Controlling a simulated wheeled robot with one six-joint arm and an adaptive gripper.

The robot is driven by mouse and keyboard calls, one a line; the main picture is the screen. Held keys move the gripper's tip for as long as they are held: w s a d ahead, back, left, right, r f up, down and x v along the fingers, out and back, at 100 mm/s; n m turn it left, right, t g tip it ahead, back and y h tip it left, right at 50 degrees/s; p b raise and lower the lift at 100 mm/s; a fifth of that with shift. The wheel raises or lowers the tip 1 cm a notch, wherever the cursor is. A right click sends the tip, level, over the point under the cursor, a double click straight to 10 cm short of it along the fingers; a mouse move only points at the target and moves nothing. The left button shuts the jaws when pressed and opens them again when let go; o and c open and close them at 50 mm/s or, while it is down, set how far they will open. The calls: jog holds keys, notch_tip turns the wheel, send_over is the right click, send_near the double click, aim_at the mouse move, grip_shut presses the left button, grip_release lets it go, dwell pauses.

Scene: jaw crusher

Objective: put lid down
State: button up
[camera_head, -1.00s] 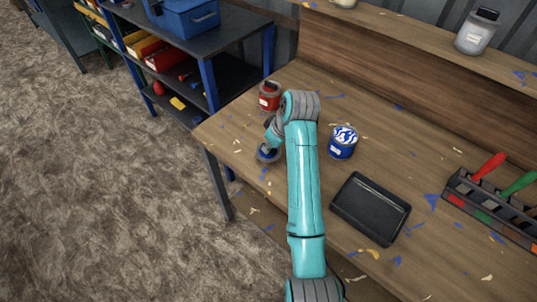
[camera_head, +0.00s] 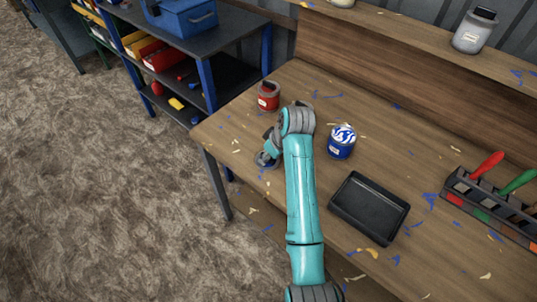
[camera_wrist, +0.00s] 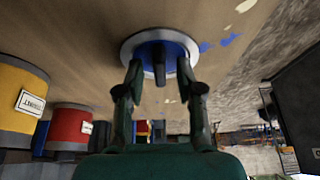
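A round lid with a silver rim and blue centre (camera_wrist: 181,49) lies against the tabletop in the wrist view, with a dark upright handle (camera_wrist: 158,66) in its middle. My gripper (camera_wrist: 160,72) is open, one finger on each side of the handle, with visible gaps. In the head view my gripper (camera_head: 266,157) is low near the table's left edge, and the lid is mostly hidden there. A blue can (camera_head: 341,147) stands uncovered to the right of my arm, with blue and white paint showing on top.
A red can (camera_head: 268,96) stands behind my gripper; the wrist view also shows a yellow can (camera_wrist: 18,92). A black tray (camera_head: 370,207) and a tool rack (camera_head: 492,207) are to the right on the workbench (camera_head: 420,150). Paint flecks dot its top.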

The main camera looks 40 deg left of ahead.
jog(key=shift+r, duration=0.1)
jog(key=v, duration=1.2)
